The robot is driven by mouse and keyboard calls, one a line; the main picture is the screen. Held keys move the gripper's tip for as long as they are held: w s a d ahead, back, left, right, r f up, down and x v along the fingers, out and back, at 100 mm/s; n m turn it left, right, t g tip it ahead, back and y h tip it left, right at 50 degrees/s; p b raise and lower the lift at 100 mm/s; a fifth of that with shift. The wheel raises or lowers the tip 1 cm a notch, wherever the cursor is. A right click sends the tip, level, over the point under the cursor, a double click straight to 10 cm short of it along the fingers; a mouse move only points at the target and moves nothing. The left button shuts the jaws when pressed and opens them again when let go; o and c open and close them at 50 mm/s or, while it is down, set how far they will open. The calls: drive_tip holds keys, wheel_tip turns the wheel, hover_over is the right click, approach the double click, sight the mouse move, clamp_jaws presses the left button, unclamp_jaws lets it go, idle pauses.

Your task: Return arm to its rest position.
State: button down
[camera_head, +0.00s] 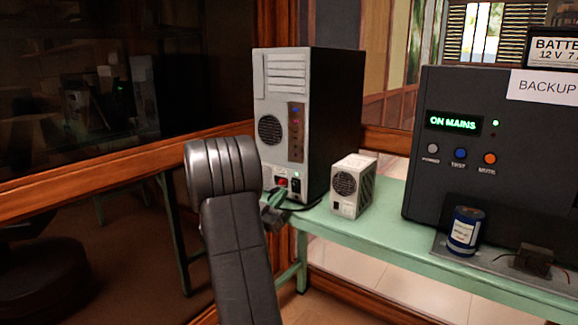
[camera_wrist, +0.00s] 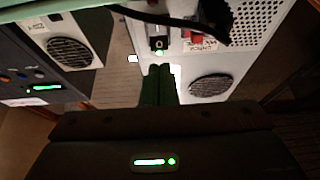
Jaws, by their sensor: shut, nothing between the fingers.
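My arm (camera_head: 238,240) rises from the bottom of the head view, dark grey and bent at the top. My gripper (camera_head: 274,199) shows partly past the arm, in front of the lower part of a computer tower (camera_head: 330,110). In the wrist view the green fingers of my gripper (camera_wrist: 159,70) are together and empty. They point at the tower's pale panel (camera_wrist: 190,65), near a black socket (camera_wrist: 157,42) with a green light and a red switch (camera_wrist: 193,36). I cannot tell whether the fingertips touch the panel.
The tower stands on a green bench (camera_head: 400,250) beside a small white power unit (camera_head: 352,186). A dark backup unit (camera_head: 480,150) reads "ON MAINS"; a blue cylinder (camera_head: 465,232) stands before it. A black cable (camera_wrist: 175,20) runs close by. Wood-framed dark glass (camera_head: 90,100) is left.

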drive_tip(key=shift+v, duration=2.1)
drive_tip(key=shift+w+r, duration=0.1)
